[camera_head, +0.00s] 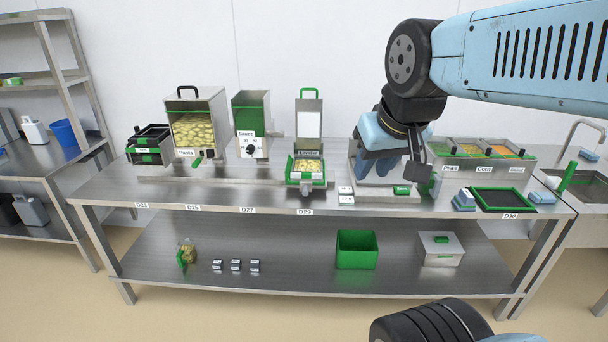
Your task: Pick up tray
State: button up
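A black holder (149,145) with green parts and a small label, perhaps holding black trays, stands at the left end of the steel table. A small tray of pasta (307,166) sits in the green-edged machine labelled at its front, near the table's middle. I cannot tell which tray is meant. My gripper (418,170) is over the right half of the table, right of the pasta tray and apart from both. It is dark and seen edge-on, so its opening is unclear. My arm hides part of the station behind it.
A pasta bin (197,128) and a sauce dispenser (251,125) stand between the holder and the machine. Peas and corn bins (482,154) and a green-edged black mat (502,199) are at right. A green bin (356,250) is on the lower shelf.

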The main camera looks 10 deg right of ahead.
aim_at(310, 166)
jog(key=z, duration=0.1)
jog(key=i, duration=1.25)
jog(key=z, duration=0.85)
jog(key=k, duration=0.85)
jog(key=z, duration=0.15)
jog(key=i, duration=0.9)
jog(key=u, duration=0.05)
